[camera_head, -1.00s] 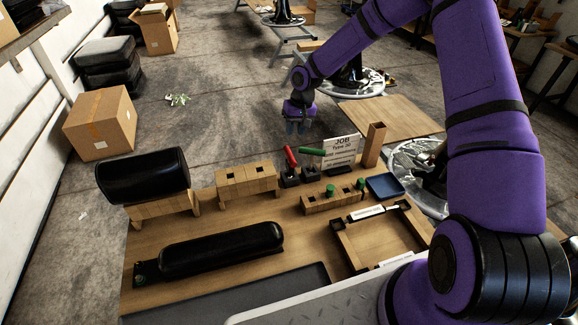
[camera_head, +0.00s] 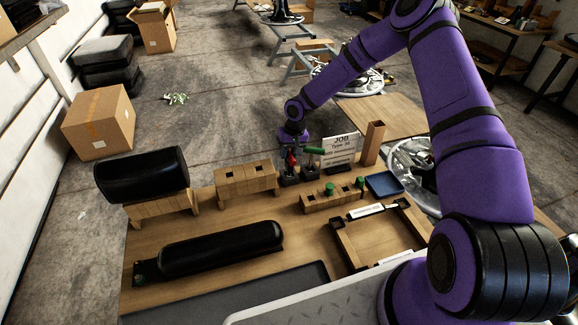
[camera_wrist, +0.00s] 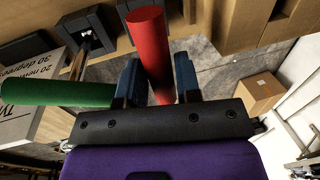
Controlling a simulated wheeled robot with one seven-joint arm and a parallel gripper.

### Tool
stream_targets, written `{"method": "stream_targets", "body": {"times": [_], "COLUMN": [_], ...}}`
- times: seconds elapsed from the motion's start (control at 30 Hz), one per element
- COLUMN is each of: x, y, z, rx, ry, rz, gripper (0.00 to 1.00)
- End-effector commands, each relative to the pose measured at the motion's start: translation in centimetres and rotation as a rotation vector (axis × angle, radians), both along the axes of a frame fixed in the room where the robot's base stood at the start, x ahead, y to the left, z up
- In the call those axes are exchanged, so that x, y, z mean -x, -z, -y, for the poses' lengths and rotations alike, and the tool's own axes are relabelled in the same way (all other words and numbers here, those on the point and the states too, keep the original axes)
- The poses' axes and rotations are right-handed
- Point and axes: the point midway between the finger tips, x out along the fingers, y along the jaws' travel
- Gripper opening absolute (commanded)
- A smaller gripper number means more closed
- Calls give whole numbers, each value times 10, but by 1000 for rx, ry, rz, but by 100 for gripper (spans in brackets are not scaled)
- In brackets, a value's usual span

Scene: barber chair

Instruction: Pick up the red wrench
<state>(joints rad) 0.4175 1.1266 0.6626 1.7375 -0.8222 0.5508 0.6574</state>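The red wrench (camera_head: 291,160) stands with its red handle up in a small dark holder (camera_head: 289,180) at the table's back edge. My gripper (camera_head: 293,150) is at the handle, coming from the far side. In the wrist view, the red handle (camera_wrist: 148,40) runs between the two blue-black fingers of my gripper (camera_wrist: 159,82). The fingers are apart, one on each side of the handle. I see no clear grip on it, and contact is hard to tell. The wrench's lower part is hidden in the wrist view.
A green-handled tool (camera_head: 313,151) stands close beside the red wrench; its green handle (camera_wrist: 55,93) is near my left finger in the wrist view. A job sign (camera_head: 340,148), a wooden block (camera_head: 246,178) and an upright wooden post (camera_head: 373,143) stand nearby.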

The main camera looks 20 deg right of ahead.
Motion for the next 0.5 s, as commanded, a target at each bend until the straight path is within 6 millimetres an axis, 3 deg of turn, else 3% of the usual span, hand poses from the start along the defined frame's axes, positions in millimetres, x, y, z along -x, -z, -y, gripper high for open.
{"method": "stream_targets", "body": {"times": [0.33,0.5], "x": [0,0], "y": [9,9], "z": [-2,-2], "rx": [0,0], "ry": [0,0], "rz": [0,0], "gripper": [31,0]}}
